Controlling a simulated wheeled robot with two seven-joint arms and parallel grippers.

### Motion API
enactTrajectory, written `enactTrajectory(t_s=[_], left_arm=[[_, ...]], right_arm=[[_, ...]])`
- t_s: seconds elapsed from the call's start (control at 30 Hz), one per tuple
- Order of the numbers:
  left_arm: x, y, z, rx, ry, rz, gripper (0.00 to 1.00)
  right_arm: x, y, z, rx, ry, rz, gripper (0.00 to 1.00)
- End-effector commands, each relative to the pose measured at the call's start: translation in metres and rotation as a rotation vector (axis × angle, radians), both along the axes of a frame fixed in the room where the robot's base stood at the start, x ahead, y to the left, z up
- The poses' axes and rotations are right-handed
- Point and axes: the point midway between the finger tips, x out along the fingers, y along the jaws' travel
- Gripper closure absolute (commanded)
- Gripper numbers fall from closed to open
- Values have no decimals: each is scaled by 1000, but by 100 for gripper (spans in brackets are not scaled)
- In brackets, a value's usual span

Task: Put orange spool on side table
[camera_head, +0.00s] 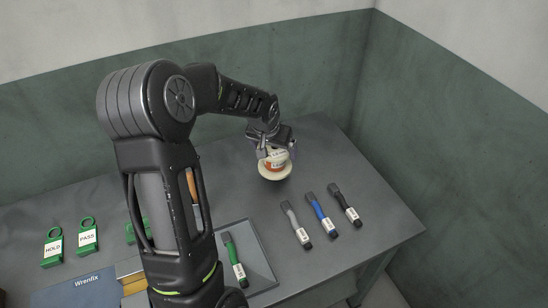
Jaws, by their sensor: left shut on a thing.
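My left gripper (275,148) is shut on the orange spool (275,163), a pale-flanged spool with an orange band and a white label. The spool is upright, at the back right part of the grey table (330,262). I cannot tell whether its lower flange touches the tabletop or is slightly above it. My left arm comes in from the left and covers the middle of the table. My right gripper is not in view.
Grey, blue (321,215) and black-handled tools lie to the right. A green-handled tool (233,260) lies in a grey tray (262,262). Green tags marked HOLD (53,247) and PASS (87,237) are at left, near a blue Wrenfix mat (88,289). Walls stand behind and right.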

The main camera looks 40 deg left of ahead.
Motion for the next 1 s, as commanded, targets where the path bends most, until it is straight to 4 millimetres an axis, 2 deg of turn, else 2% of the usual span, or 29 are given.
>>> enactTrajectory(t_s=[0.17,0.4,0.83,0.87,0.9,1.0], left_arm=[[0,0,-4,1,-1,-1,68],[0,0,-34,-1,0,-1,68],[1,0,-41,0,-3,0,68],[0,0,-40,-1,-1,0,4],[0,0,-40,-1,-1,0,0],[0,0,-40,-1,0,0,0]], right_arm=[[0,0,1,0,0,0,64],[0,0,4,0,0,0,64],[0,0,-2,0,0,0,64],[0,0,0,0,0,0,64],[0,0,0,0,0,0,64],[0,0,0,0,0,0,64]])
